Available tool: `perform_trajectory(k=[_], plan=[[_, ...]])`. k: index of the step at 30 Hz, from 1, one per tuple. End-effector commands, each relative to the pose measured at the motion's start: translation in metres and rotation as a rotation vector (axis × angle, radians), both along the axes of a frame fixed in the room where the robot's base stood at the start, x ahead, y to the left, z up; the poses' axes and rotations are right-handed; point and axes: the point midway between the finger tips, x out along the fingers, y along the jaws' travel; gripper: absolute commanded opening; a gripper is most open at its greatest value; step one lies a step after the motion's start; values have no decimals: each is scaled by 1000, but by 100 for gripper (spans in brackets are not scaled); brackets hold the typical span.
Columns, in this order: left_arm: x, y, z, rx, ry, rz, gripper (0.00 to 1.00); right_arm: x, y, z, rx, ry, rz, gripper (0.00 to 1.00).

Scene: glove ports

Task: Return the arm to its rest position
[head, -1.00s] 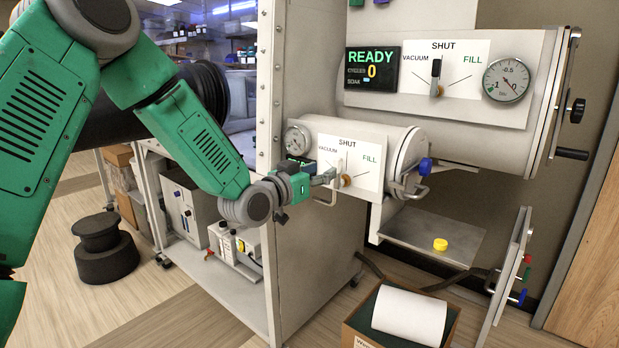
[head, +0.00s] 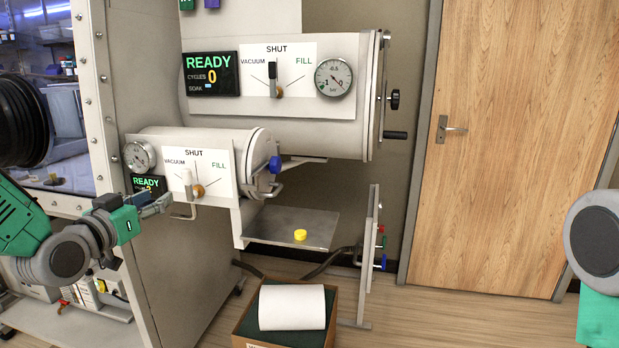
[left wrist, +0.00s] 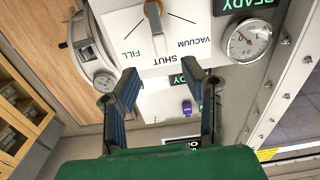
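My left gripper (head: 160,203) is in front of the small antechamber (head: 215,145), left of and below its valve lever (head: 187,180). Its fingers look apart from the lever. In the left wrist view the gripper (left wrist: 160,88) is open, with nothing between its two fingers. That view shows the small chamber's panel (left wrist: 185,30) upside down, with its lever (left wrist: 155,25) pointing to SHUT. A green and grey part of my right arm (head: 598,245) shows at the right edge; its gripper is out of view.
The large antechamber (head: 280,130) reads READY, its lever at SHUT. A tray (head: 270,228) with a yellow disc (head: 300,235) sits below the small chamber. A box (head: 245,325) holding a white roll (head: 292,307) stands on the floor. A wooden door (head: 510,150) is at right; floor before it is clear.

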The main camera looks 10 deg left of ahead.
Motion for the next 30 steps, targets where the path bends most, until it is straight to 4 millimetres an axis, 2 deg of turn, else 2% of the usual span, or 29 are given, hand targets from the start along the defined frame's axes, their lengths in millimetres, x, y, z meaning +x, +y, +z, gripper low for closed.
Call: perform_trajectory(k=[2,5,8,9,12,14,15,17,18,21,24,27,30], plan=[[-4,-9,-25,2,66,-9,38,0,0,0,0,1,0,0],[-17,-26,-78,5,209,-21,38,0,0,0,0,1,0,0],[-43,-47,-146,8,400,-31,38,0,0,0,0,1,0,0],[-58,-55,-173,10,480,-32,38,0,0,0,0,1,0,0],[-101,-72,-235,17,675,-33,38,0,0,0,0,1,0,0],[-132,-81,-269,23,791,-31,38,0,0,0,0,1,0,0],[-154,-86,-289,27,869,-30,38,0,0,0,0,1,0,0],[-190,-93,-318,38,986,-26,38,0,0,0,0,1,0,0],[-214,-97,-334,45,1060,-22,38,0,0,0,0,1,0,0],[-273,-105,-366,65,1230,-10,38,0,0,0,0,1,0,0],[-321,-110,-384,84,1361,5,38,0,0,0,0,1,0,0],[-353,-111,-393,99,1446,15,38,0,0,0,0,1,0,0],[-369,-112,-397,105,1487,21,38,0,0,0,0,1,0,0]])
